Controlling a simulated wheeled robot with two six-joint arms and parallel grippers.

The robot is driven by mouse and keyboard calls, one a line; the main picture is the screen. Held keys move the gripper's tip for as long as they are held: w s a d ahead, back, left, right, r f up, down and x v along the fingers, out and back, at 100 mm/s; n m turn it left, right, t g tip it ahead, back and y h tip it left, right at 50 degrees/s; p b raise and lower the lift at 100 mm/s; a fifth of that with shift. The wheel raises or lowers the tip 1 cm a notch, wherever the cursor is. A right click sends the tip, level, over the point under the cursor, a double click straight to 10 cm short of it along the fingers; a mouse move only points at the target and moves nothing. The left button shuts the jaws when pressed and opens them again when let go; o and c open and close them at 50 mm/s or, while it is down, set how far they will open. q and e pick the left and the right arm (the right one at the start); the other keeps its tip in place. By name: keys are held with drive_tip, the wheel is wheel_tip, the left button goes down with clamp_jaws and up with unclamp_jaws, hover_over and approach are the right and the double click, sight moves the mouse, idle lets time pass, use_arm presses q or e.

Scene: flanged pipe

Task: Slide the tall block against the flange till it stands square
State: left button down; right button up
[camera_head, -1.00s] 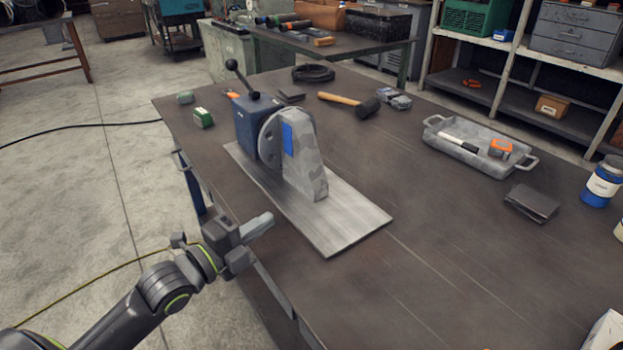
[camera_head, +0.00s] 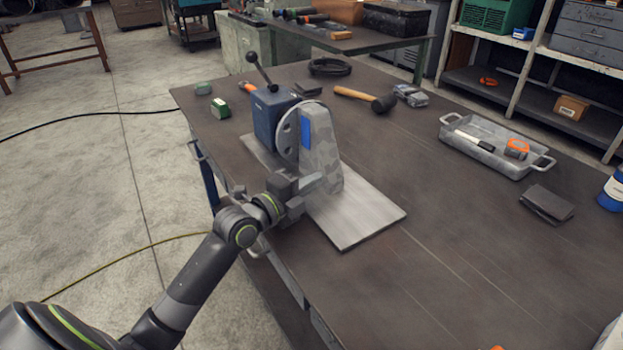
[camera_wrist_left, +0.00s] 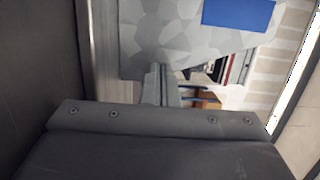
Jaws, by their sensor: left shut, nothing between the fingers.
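The tall block (camera_head: 322,158) is mottled grey with a blue patch and stands upright on a pale metal plate (camera_head: 372,217). The round grey flange (camera_head: 288,137) is at its left, in front of a blue housing (camera_head: 268,118) with a black-knobbed lever. I cannot tell whether the block's face is flush with the flange. My left gripper (camera_head: 322,183) is shut and empty at the block's lower near side; contact is unclear. In the left wrist view the block (camera_wrist_left: 180,40) fills the top, behind the closed fingertips (camera_wrist_left: 153,84). My right gripper is out of view.
A hammer (camera_head: 362,97) lies behind the block. A metal tray (camera_head: 478,150) with tools and a dark pad (camera_head: 547,203) are to the right. A small green box (camera_head: 220,108) is at the back left.

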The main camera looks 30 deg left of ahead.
use_arm(q)
drive_tip(key=shift+w+a, duration=0.1)
drive_tip(key=shift+w, duration=0.15)
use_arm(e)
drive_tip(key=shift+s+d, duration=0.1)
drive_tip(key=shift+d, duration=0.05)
use_arm(q)
drive_tip(key=shift+w+a+f+b, duration=0.1)
drive_tip(key=shift+w+f+b, duration=0.1)
drive_tip(key=shift+b, duration=0.35)
drive_tip(key=shift+w+a+r+b, duration=0.1)
drive_tip(key=shift+w+a+b, duration=0.1)
drive_tip(key=shift+w+b, duration=0.35)
drive_tip(key=shift+a+r, duration=0.1)
drive_tip(key=shift+a, duration=0.05)
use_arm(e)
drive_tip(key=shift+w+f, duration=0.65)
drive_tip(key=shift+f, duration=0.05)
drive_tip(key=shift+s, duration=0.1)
